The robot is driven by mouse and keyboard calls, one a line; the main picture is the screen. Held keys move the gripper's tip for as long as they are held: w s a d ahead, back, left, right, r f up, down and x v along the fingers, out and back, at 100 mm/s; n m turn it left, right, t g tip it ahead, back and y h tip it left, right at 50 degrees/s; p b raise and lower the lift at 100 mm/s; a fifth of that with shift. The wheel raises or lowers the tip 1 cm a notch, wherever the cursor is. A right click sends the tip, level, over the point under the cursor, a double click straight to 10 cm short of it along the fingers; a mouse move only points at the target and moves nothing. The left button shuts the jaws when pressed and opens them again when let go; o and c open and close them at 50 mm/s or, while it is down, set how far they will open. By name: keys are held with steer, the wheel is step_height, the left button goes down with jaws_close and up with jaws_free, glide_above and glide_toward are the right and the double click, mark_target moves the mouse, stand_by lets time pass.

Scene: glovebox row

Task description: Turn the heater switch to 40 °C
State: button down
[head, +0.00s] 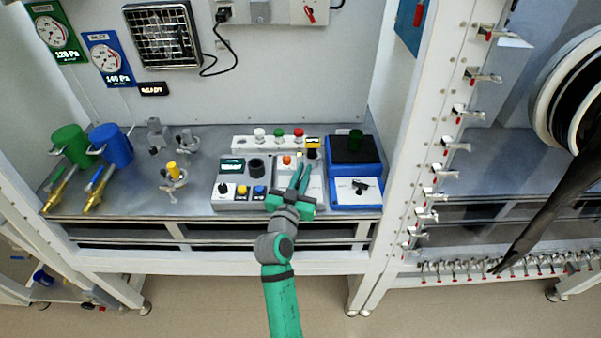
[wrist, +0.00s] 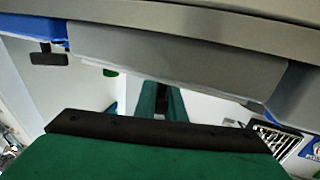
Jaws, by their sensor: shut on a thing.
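My gripper (head: 304,168) reaches over the right part of a light grey control panel (head: 233,206), its green fingers close together. Its fingertips are at a small dark knob (head: 312,154), below a yellow label at the panel's back right; I take this knob for the heater switch. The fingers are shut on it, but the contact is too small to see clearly. Its setting and any 40 °C mark cannot be read. In the wrist view, the green fingers (wrist: 162,102) run up to a grey surface, and their tips are hidden there.
An orange button (head: 287,160) is just left of my fingers. A blue box (head: 355,199) with a black top stands close on the right. A row of coloured buttons (head: 279,133) lies behind. Green and blue cylinders (head: 110,146) are far left. A white frame post (head: 403,150) stands right.

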mark_target(297, 188)
steer(key=shift+d+r+m+g+h, duration=0.15)
steer(key=shift+m+g+h, duration=0.25)
steer(key=shift+m+h, duration=0.5)
steer(key=shift+s+d+h, duration=0.1)
steer(key=shift+h, duration=0.2)
steer(key=c, duration=1.8)
jaws_free()
steer(key=shift+c, duration=0.2)
steer(key=v, duration=1)
steer(key=shift+s, duration=0.35)
steer(key=shift+w, duration=0.1)
